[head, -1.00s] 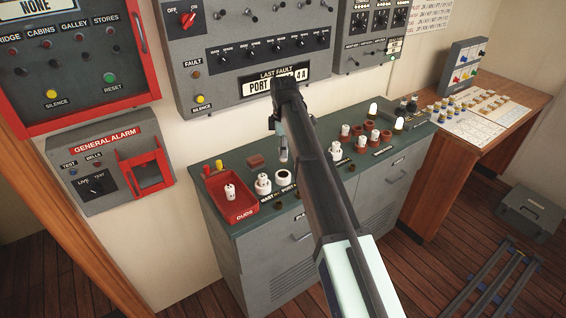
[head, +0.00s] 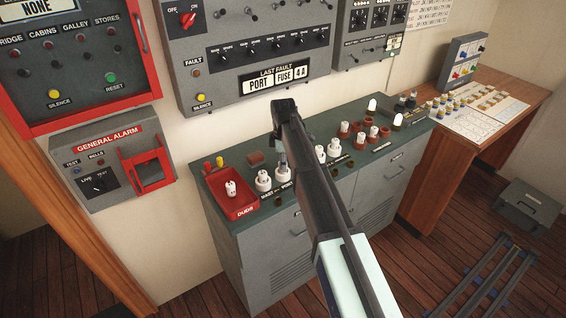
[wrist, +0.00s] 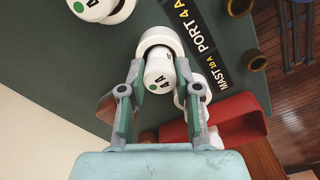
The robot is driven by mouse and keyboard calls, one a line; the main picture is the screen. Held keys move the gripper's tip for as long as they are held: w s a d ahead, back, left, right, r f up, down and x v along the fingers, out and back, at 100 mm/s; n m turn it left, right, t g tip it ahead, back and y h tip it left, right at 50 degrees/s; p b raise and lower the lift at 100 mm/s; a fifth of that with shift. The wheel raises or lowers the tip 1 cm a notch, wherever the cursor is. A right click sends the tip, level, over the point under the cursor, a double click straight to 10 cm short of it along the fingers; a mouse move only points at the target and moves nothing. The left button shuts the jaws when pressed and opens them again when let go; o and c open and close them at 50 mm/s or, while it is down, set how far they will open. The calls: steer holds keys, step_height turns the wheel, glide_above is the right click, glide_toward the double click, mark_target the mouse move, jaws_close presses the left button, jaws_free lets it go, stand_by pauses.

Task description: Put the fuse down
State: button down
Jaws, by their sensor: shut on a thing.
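My gripper (wrist: 158,72) is shut on a white fuse (wrist: 159,78) with a green dot and "4A" on its end. The fuse is at the white round holder (wrist: 160,36) beside the "PORT 4 A" label (wrist: 192,24); its lower end is hidden, so I cannot tell whether it is fully seated. In the head view my gripper (head: 282,156) is low over the port holder (head: 282,174), partly hidden by my arm. The mast holder (head: 263,179) is just to its left, with a white fuse in it.
The red "DUDS" tray (head: 234,205) holds a white fuse (head: 231,188) at the counter's left end. More fuses in holders (head: 321,153) stand close on the right. The panel (head: 273,79) above reads "PORT FUSE 4 A". A wooden desk (head: 500,125) is farther right.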

steer(key=shift+f, duration=0.25)
steer(key=c, duration=0.8)
jaws_free()
step_height(320, 180, up, 13)
steer(key=b, duration=0.3)
steer(key=shift+f, duration=0.2)
